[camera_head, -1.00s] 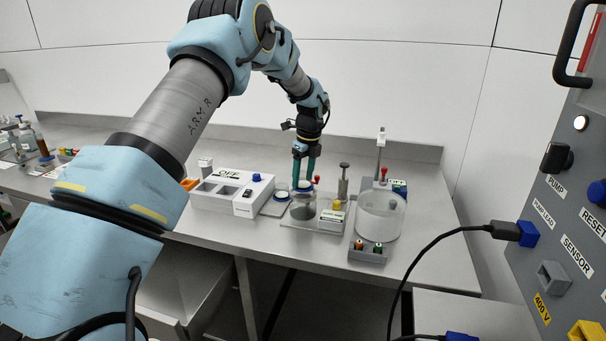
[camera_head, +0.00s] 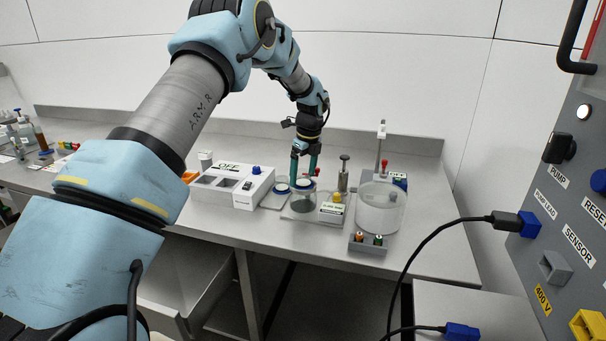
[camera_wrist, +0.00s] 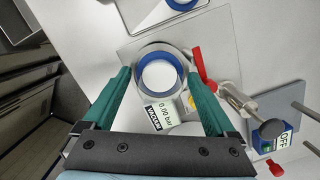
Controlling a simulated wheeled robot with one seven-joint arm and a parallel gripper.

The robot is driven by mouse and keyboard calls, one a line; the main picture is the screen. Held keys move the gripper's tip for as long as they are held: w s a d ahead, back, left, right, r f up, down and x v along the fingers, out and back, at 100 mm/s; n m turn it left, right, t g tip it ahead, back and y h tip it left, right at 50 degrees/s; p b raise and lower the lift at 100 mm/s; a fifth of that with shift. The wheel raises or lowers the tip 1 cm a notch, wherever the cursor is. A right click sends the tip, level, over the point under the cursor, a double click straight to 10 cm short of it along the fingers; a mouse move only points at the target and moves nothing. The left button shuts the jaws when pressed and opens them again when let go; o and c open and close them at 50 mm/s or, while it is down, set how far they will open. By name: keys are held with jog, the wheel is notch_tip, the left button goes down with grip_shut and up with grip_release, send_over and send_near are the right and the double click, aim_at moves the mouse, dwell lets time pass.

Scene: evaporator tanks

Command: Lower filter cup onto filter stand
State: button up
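The filter cup (camera_wrist: 160,74) shows from above in the wrist view as a white round face with a blue ring, inside a grey rim. In the head view its blue and white top (camera_head: 305,184) is at the mouth of the clear filter stand (camera_head: 303,203), which looks dark inside. My gripper (camera_wrist: 157,72) has its teal fingers on opposite sides of the cup and appears closed on it. My gripper (camera_head: 304,172) points straight down above the stand. The cup's lower edge and any gap to the stand are too small to tell.
A red lever (camera_wrist: 204,74) is close to the right finger. A gauge box reading 0.00 bar (camera_wrist: 159,112) stands beside the stand. A white OFF box (camera_head: 232,184) is to the left. A clear tank (camera_head: 380,208) is to the right. The bench front is clear.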

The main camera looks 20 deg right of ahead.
jog(key=shift+o, duration=0.2)
jog(key=shift+r, duration=0.1)
notch_tip(320, 180, up, 10)
jog(key=s+b, duration=0.1)
jog(key=b, duration=0.2)
jog(key=shift+s+d+r+b, duration=0.25)
jog(key=shift+d+b, duration=0.05)
